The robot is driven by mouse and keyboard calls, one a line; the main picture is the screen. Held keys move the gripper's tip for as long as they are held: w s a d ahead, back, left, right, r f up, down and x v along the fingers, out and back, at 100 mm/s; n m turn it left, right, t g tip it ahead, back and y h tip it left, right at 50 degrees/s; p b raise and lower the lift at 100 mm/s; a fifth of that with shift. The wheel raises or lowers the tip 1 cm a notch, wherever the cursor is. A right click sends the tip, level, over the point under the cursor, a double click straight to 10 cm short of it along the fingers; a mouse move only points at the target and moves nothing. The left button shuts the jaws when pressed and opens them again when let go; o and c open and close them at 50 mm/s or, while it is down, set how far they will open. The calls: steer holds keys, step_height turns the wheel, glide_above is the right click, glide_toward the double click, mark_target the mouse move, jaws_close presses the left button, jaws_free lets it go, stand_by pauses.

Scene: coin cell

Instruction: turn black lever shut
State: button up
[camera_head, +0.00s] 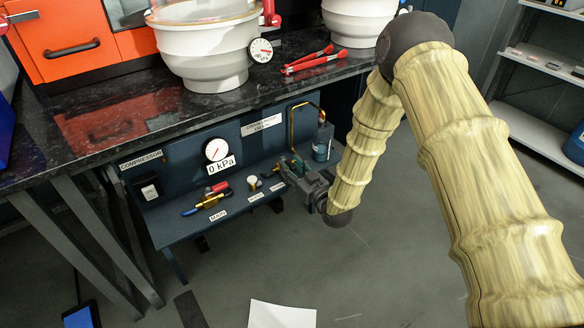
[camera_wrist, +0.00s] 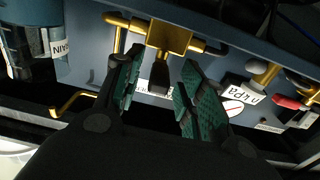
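The black lever (camera_wrist: 160,76) hangs from a brass valve body (camera_wrist: 163,36) in the wrist view. It points from the valve toward my gripper. My gripper (camera_wrist: 160,68) is open, its teal-padded fingers apart, one on each side of the lever. A gap shows between the lever and both pads, so contact is not visible. In the head view my gripper (camera_head: 289,166) is at the right part of the blue panel's shelf, left of the bottle. There the gripper and small parts crowd together, and I cannot clearly pick out the lever.
A pressure gauge (camera_head: 216,150) reads 0 kPa. A valve with red and blue handles (camera_head: 208,198) sits at the shelf's left part, with a small white-topped knob (camera_head: 252,182) beside it. A bent brass pipe and a bottle (camera_head: 322,146) stand right. The worktop (camera_head: 130,118) overhangs above.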

steer(key=v, duration=1.1)
steer(key=shift+s+d, duration=0.25)
steer(key=shift+s, duration=0.1)
steer(key=s+d+f+m+g+h, duration=0.25)
steer(key=s+d+f, duration=0.25)
steer(key=s+f, duration=0.35)
steer(key=s+d+f+m+g+h, duration=0.2)
steer(key=s+d+f+g+h, duration=0.2)
steer(key=s+f, duration=0.4)
steer(key=s+d+f+m+g+h, duration=0.1)
steer(key=s+d+f+g, duration=0.15)
steer(key=s, duration=0.55)
steer(key=s+d+f+m+g+h, duration=0.1)
steer(key=s+d+f+g+h, duration=0.15)
steer(key=s, duration=0.55)
steer(key=s+d+f+m+g, duration=0.15)
steer(key=s+d+g, duration=0.25)
steer(key=s, duration=0.5)
step_height(320, 180, up, 28)
steer(key=p, duration=2.8)
steer(key=shift+w+a+n+t+p, duration=0.25)
steer(key=shift+w+n+t+p, duration=0.1)
steer(key=shift+w, duration=0.15)
steer(key=shift+r, duration=0.15)
